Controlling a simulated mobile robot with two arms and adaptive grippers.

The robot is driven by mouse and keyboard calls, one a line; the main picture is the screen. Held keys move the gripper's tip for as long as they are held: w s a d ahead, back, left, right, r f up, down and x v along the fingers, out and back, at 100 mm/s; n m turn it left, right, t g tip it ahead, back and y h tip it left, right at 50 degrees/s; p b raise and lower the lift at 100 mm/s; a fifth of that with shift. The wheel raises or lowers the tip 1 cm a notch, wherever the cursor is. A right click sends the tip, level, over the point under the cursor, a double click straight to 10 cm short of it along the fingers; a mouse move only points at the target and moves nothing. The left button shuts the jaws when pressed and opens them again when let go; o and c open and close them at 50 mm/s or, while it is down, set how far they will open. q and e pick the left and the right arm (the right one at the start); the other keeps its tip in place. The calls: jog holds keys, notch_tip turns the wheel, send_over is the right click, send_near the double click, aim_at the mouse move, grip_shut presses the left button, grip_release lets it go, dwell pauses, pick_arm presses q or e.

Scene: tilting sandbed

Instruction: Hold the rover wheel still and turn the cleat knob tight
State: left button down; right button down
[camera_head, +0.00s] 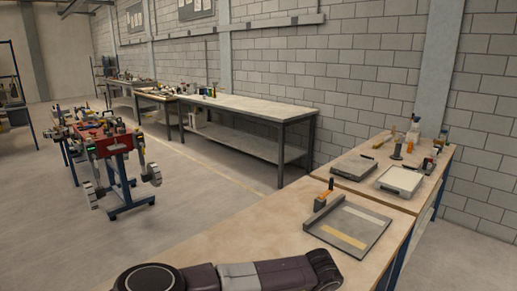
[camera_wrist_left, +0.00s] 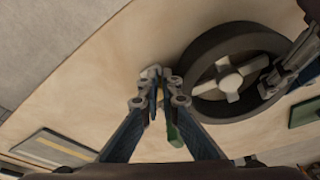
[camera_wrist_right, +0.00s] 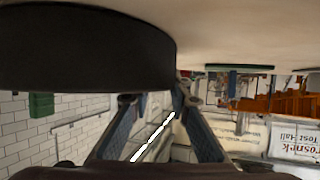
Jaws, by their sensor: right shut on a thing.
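The rover wheel (camera_wrist_left: 205,103) shows in the left wrist view as a dark thick ring with pale grey spokes, lying on a light wooden top. My left gripper (camera_wrist_left: 162,78) is beside its rim, with fingertips very close together; whether they touch is unclear. A small green thing (camera_wrist_left: 174,132) shows beyond its fingers. My right gripper (camera_wrist_left: 270,88) reaches the wheel from the right. In the right wrist view the wheel (camera_wrist_right: 75,50) fills the upper left, and my right gripper (camera_wrist_right: 155,92) is shut on its edge. I cannot make out the cleat knob. The head view shows neither gripper.
In the head view, a grey shallow tray (camera_head: 376,246) sits on the near wooden bench (camera_head: 215,240), with an orange-handled tool (camera_head: 323,197) by it. A further bench at right holds small items. A red machine on a wheeled stand (camera_head: 128,207) stands at left; floor between is clear.

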pick_arm(q)
jog(key=shift+w+a, duration=0.3)
jog(key=shift+a, duration=0.2)
jog(key=shift+s, duration=0.45)
jog(key=shift+d+r, duration=0.1)
jog(key=shift+r, duration=0.1)
jog(key=v, duration=0.3)
jog(key=w+v, duration=0.1)
jog(key=v, duration=0.1)
jog(key=shift+r, duration=0.4)
jog(key=shift+d, duration=0.1)
jog(key=shift+w+d+f, duration=0.15)
jog(key=shift+d+f, duration=0.3)
jog(key=shift+f, duration=0.55)
jog(key=shift+w+d+f, duration=0.2)
jog(key=shift+d+f, duration=0.25)
jog(key=shift+f, duration=0.55)
jog(key=shift+w+d+f, duration=0.15)
jog(key=shift+d+f, duration=0.35)
jog(key=shift+f, duration=0.5)
